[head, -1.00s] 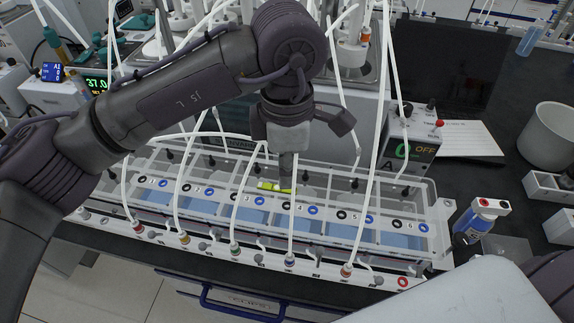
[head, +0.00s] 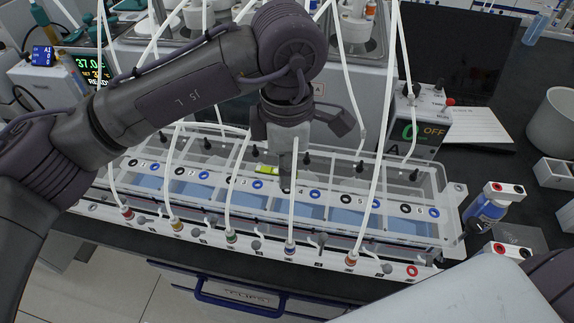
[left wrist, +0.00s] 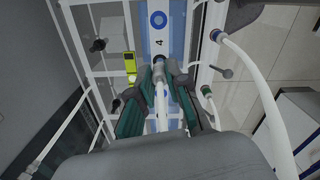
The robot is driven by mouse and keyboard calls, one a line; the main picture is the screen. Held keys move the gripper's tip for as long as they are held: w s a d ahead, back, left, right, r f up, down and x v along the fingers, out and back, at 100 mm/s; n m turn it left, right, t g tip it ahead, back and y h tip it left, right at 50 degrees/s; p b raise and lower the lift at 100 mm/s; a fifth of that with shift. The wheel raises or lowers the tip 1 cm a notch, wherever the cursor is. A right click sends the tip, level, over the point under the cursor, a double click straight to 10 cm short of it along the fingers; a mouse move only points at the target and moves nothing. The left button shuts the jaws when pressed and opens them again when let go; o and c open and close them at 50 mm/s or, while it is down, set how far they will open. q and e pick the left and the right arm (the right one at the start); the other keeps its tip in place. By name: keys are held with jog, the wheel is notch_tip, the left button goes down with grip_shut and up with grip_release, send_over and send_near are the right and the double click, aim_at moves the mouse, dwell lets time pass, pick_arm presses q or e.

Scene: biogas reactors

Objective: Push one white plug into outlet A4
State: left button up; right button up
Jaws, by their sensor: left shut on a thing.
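My left gripper (head: 283,178) hangs nearly vertical over the lid strip of the clear reactor box (head: 455,205), by the label 4. It also shows in the left wrist view (left wrist: 160,88), where its fingers are shut on a white plug (left wrist: 160,72). In the head view the gripper mostly hides the plug. The dark tip below the fingers overlaps the black ring left of the 4, so I cannot tell whether the plug touches it. A blue ring (head: 315,194) lies right of the 4. My right gripper is not in view.
A yellow-green block (head: 270,169) lies on the box just left of my gripper. Several white tubes cross in front and behind; one drops to the front rail (head: 200,236) close by. A control unit (head: 420,132) showing OFF and a blue-white bottle (head: 487,207) stand at right.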

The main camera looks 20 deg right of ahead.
pick_arm(q)
jog(key=shift+f+b, duration=0.4)
jog(key=shift+b, duration=0.5)
dwell(1.5)
jog(key=shift+f+b, duration=0.7)
dwell(0.6)
dwell(0.3)
jog(key=o, duration=0.8)
jog(key=shift+o, duration=0.2)
jog(key=shift+r, duration=0.1)
notch_tip(320, 180, up, 12)
